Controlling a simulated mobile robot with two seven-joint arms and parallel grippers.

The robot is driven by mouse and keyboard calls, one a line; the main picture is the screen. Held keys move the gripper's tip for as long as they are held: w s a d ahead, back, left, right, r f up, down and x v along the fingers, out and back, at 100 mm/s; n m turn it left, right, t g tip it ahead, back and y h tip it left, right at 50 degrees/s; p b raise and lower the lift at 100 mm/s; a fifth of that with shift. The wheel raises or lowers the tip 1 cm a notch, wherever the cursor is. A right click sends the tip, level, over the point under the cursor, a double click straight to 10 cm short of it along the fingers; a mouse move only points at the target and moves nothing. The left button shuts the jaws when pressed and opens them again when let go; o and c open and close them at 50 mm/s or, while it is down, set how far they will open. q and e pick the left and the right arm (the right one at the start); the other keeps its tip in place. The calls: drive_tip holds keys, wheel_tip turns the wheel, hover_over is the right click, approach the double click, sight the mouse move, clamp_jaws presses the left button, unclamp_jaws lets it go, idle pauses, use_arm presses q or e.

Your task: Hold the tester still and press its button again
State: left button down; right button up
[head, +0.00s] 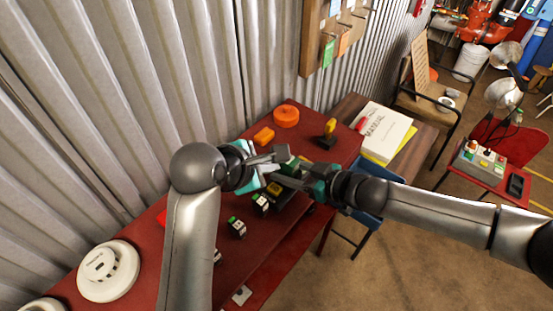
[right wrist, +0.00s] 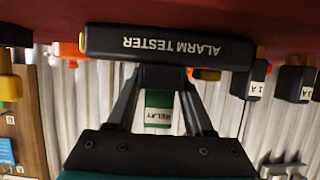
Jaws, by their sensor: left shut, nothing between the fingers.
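The alarm tester (right wrist: 168,47) is a black bar with upside-down white lettering in the right wrist view. My right gripper (right wrist: 165,80) has its two fingers closing in on the tester's dark middle part and appears to grip it. In the head view my right gripper (head: 302,181) reaches in from the right, low over the red table; the tester there is mostly hidden among the arms. My left gripper (head: 282,154) is shut and empty, just above and left of the right gripper's fingers. I cannot make out the button for certain.
The red table (head: 170,255) holds small black-and-white blocks (head: 238,228), orange pieces (head: 286,116), a yellow-and-black piece (head: 328,135) and a white round detector (head: 108,270). A green-and-white relay block (right wrist: 158,108) shows behind the right fingers. A corrugated wall (head: 130,100) borders the table.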

drive_tip(key=o, duration=0.5)
drive_tip(key=shift+o, duration=0.2)
